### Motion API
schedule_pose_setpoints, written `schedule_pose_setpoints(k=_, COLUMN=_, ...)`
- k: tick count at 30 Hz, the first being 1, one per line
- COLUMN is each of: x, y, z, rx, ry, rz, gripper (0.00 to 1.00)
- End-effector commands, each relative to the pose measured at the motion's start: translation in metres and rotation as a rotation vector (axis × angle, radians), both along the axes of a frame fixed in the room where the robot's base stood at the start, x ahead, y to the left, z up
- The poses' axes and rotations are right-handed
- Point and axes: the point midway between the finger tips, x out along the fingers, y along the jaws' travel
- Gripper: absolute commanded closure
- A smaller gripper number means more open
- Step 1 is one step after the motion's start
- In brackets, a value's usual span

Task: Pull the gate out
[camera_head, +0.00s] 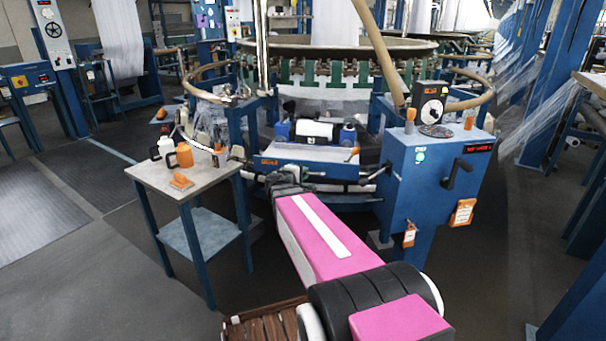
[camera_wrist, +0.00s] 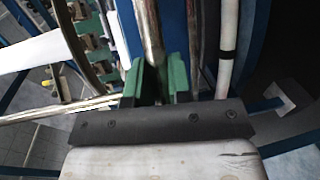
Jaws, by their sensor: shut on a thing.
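The gate appears to be the low blue front section (camera_head: 305,169) of the circular loom, between the small table and the blue control cabinet. A bar runs along its front, below the blue panel. My gripper (camera_head: 285,178) reaches this bar near its left part, and my pink arm hides some of it. In the wrist view, the green fingers of my gripper (camera_wrist: 164,85) are closed around a shiny metal bar (camera_wrist: 150,35). The bar runs up and away between the fingertips.
The small table (camera_head: 188,178) with bottles stands close left of my arm. The blue control cabinet (camera_head: 437,180) with a crank handle stands close right. Dark floor (camera_head: 110,250) is open at the lower left. A white-and-black pole (camera_wrist: 228,50) is beside the fingers.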

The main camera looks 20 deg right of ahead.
Motion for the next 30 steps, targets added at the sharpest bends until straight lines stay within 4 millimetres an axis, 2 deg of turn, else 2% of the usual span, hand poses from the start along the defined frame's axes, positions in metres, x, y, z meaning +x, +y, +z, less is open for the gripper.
schedule_pose_setpoints(k=3, x=-0.005, y=0.002, z=-0.001, rx=0.006, ry=0.004, rz=-0.001, gripper=1.00)
schedule_pose_setpoints(k=4, x=-0.005, y=0.002, z=-0.001, rx=0.006, ry=0.004, rz=-0.001, gripper=0.72)
schedule_pose_setpoints(k=5, x=-0.005, y=0.002, z=-0.001, rx=0.005, ry=0.004, rz=0.000, gripper=0.62)
schedule_pose_setpoints(k=6, x=-0.005, y=0.002, z=-0.001, rx=0.005, ry=0.004, rz=0.000, gripper=0.57)
schedule_pose_setpoints(k=17, x=-0.007, y=0.005, z=0.000, rx=0.003, ry=0.002, rz=0.001, gripper=0.57)
schedule_pose_setpoints(k=20, x=-0.015, y=0.015, z=0.003, rx=0.003, ry=0.002, rz=0.002, gripper=0.57)
schedule_pose_setpoints(k=30, x=-0.052, y=0.063, z=0.014, rx=0.003, ry=0.003, rz=0.003, gripper=0.57)
